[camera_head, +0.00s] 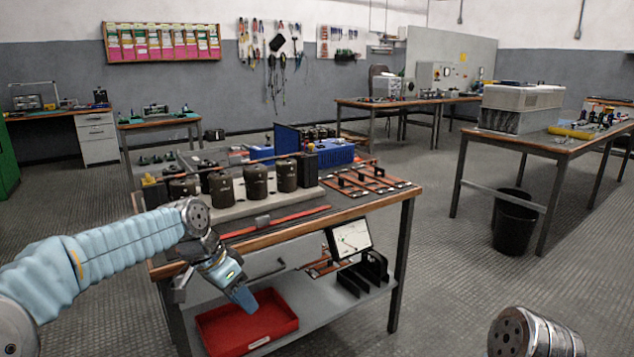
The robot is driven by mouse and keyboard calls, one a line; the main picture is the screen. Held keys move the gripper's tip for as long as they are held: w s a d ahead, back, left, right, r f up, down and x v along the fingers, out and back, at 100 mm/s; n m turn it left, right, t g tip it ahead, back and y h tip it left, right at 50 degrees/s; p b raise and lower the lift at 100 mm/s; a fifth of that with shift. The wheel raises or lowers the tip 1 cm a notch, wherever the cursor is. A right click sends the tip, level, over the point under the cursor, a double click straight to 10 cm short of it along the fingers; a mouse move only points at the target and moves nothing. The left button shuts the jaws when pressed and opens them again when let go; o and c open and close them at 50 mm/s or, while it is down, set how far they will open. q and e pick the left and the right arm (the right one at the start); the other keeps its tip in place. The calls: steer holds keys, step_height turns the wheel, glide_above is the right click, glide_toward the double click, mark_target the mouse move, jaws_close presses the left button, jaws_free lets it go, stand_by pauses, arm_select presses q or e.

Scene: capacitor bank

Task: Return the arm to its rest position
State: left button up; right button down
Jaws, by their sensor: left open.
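My left arm (110,245), in a light blue sleeve, reaches in from the left to the front of the workbench. My left gripper (226,282) points down in front of the bench's front edge, above and in front of the red tray. It is open, and I see nothing held in it. A grey round joint of my right arm (535,335) shows at the bottom right; the right gripper is out of view.
The workbench (385,205) holds several dark capacitors (256,181) and copper bars (365,180). A red tray (247,325) lies on its lower shelf. A tilted meter (350,238) hangs at its front. Open floor (450,270) lies to the right, with a black bin (514,225) beyond.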

arm_select(q)
steer(key=s+d+f+n+g, duration=0.1)
steer(key=s+d+f+n, duration=0.15)
steer(key=f, duration=1.15)
steer(key=s+d+f+n, duration=0.1)
steer(key=s+f+n, duration=0.15)
steer(key=f, duration=1.05)
steer(key=s+f+n, duration=0.2)
steer(key=s+f, duration=0.5)
steer(key=s, duration=0.2)
steer(key=s+f+n, duration=0.3)
steer(key=s+f, duration=0.4)
steer(key=s, duration=0.3)
steer(key=shift+s+d, duration=0.25)
steer(key=shift+d, duration=0.1)
